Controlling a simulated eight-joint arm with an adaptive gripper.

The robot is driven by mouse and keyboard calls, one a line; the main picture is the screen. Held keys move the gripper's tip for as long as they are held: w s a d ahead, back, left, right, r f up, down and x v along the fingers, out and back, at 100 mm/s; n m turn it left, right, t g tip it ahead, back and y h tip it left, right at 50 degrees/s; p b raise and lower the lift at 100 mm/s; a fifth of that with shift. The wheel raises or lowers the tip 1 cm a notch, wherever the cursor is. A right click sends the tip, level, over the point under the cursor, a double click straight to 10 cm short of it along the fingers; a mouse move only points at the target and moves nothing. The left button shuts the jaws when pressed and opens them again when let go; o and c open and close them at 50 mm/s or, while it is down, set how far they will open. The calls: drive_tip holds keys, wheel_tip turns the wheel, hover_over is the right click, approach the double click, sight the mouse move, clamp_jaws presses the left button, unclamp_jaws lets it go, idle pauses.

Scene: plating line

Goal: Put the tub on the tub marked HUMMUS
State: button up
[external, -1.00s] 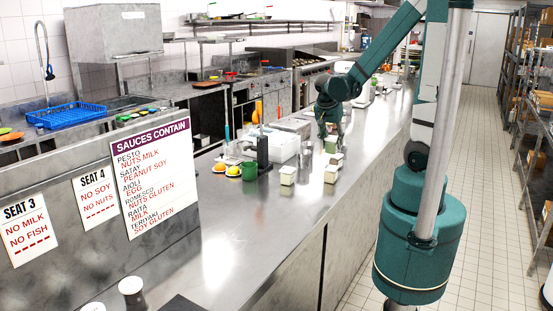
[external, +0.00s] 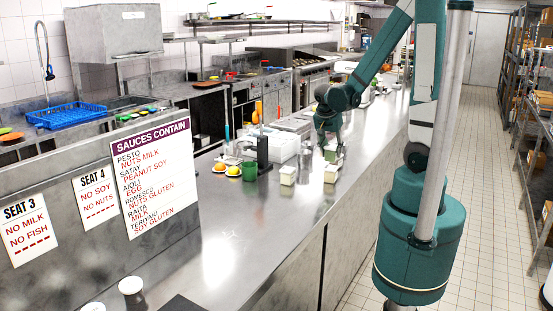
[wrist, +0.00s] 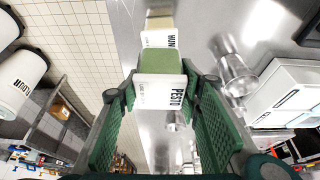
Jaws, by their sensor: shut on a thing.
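My gripper (wrist: 160,95) is shut on a tub with a green lid and a white label reading PESTO (wrist: 160,92), seen in the wrist view. A second tub, with a cream lid and a label starting HUM (wrist: 158,38), shows just beyond it, partly cut off by what it holds in front. In the external view my gripper (external: 329,146) is over the counter with the green tub (external: 330,155) between its fingers, close to the cream tubs. Whether the held tub touches another one cannot be told.
Cream tubs (external: 288,175) stand on the steel counter (external: 255,225). A green mug (external: 249,171) and a dark upright stand (external: 262,152) are to the left, with white containers (external: 283,147) behind. A metal cup (wrist: 236,76) shows in the wrist view.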

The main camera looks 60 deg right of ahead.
sight(332, 156)
drive_tip(key=shift+f, duration=1.45)
drive_tip(key=shift+f+b, duration=0.2)
drive_tip(key=shift+b, duration=0.1)
drive_tip(key=o, duration=1)
drive_tip(key=shift+a+r, duration=0.1)
drive_tip(key=shift+r, duration=0.25)
drive_tip(key=shift+p+v, duration=0.75)
drive_tip(key=shift+v, duration=5.1)
